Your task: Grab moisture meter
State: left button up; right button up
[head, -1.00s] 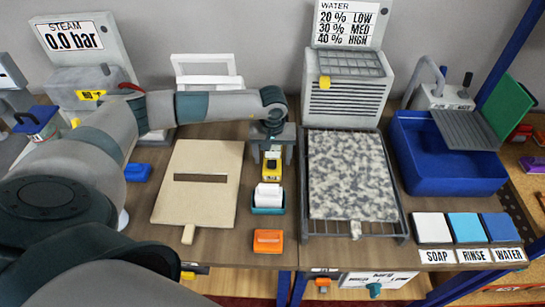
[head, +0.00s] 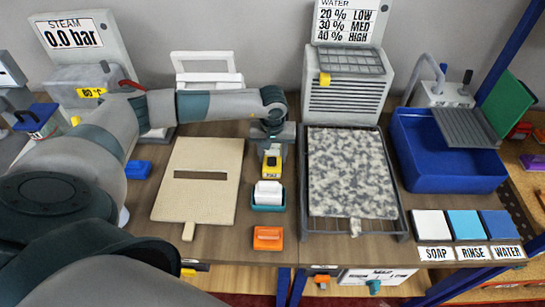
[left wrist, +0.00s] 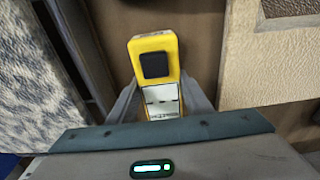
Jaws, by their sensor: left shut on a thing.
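The moisture meter (head: 271,161) is a small yellow device standing on the table between the beige board and the speckled rug. In the left wrist view the yellow meter (left wrist: 154,62) shows a black square and a pale display. My left gripper (head: 271,145) comes down on it from behind, and its fingers (left wrist: 160,100) are shut on the meter's two sides. Whether the meter touches the table cannot be told. My right gripper is not in view.
A white block in a teal tray (head: 267,207) and an orange block (head: 267,238) sit in front of the meter. The beige board (head: 212,207) lies left, the speckled rug (head: 350,172) on its rack right. A blue basin (head: 440,180) stands further right.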

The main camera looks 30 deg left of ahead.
aim_at(273, 152)
pick_arm(q)
jog(key=shift+r, duration=0.15)
jog(key=shift+r+b, duration=0.55)
jog(key=shift+b, duration=0.1)
notch_tip(273, 152, up, 2)
jog(key=shift+r+b, duration=0.2)
jog(key=shift+b, duration=0.65)
jog(key=d+r+b, duration=0.1)
jog(key=d+r, duration=0.1)
jog(key=d, duration=0.2)
jog(key=w+d+r+b, duration=0.1)
jog(key=d+r+b, duration=0.1)
jog(key=d+r, duration=0.1)
jog(key=d+r+b, duration=0.2)
jog(key=d, duration=0.2)
jog(key=shift+w+d+r, duration=0.15)
jog(key=shift+w+d, duration=0.15)
jog(key=shift+w, duration=0.1)
jog(key=shift+s, duration=0.1)
